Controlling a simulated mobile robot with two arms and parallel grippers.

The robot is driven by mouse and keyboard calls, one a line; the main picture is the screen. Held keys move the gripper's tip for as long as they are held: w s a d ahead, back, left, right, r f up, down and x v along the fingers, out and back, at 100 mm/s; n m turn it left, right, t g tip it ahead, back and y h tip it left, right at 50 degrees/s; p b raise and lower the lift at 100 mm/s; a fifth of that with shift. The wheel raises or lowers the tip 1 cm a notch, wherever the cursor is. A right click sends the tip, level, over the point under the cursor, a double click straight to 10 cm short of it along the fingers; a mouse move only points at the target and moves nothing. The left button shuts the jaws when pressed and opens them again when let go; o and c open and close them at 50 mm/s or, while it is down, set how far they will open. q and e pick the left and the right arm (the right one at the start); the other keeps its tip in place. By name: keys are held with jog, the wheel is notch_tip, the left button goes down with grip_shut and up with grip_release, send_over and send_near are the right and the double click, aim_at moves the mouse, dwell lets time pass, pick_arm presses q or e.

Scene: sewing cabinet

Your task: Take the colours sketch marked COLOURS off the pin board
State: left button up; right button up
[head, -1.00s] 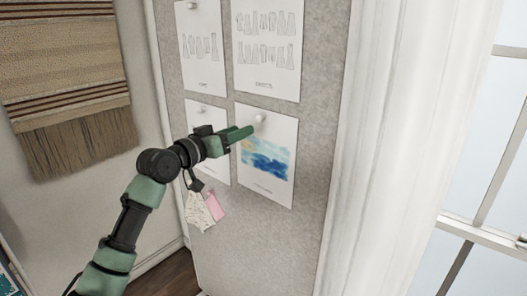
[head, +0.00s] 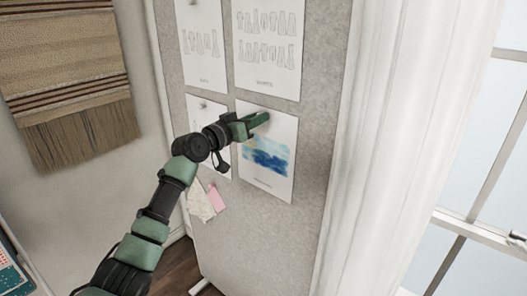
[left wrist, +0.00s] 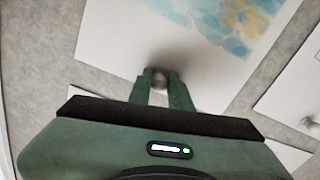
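The colours sketch (head: 266,158) is a white sheet with a blue and pale yellow painted patch, hanging on the grey pin board (head: 240,245) in the head view. Its caption is too small to read. In the left wrist view its painted patch (left wrist: 215,22) shows at the top. My left gripper (head: 262,119) is at the sheet's upper part and covers its pin in the head view. In the left wrist view a small pale pin head (left wrist: 159,80) sits between my two green fingertips; whether they press on it is unclear. My right gripper is not in view.
Two sketches of garments (head: 266,48) (head: 204,45) hang above. Another sheet (head: 207,108) hangs to the left, partly behind my arm, with fabric swatches (head: 200,201) below. A white curtain (head: 385,140) is right of the board; a woven hanging (head: 70,80) is left.

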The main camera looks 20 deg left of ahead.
aim_at(264, 92)
pick_arm(q)
grip_shut()
jog(key=shift+r, duration=0.1)
jog(key=r+p, duration=0.2)
jog(key=r, duration=0.1)
jog(key=r+p, duration=0.2)
jog(key=r, duration=0.2)
jog(key=shift+s+a+p, duration=0.1)
jog(key=shift+s+p, duration=0.1)
jog(key=shift+p, duration=0.2)
jog(key=b+v, duration=0.2)
jog(key=v, duration=1.7)
jog(key=shift+s, duration=0.3)
jog(key=shift+a+f, duration=0.1)
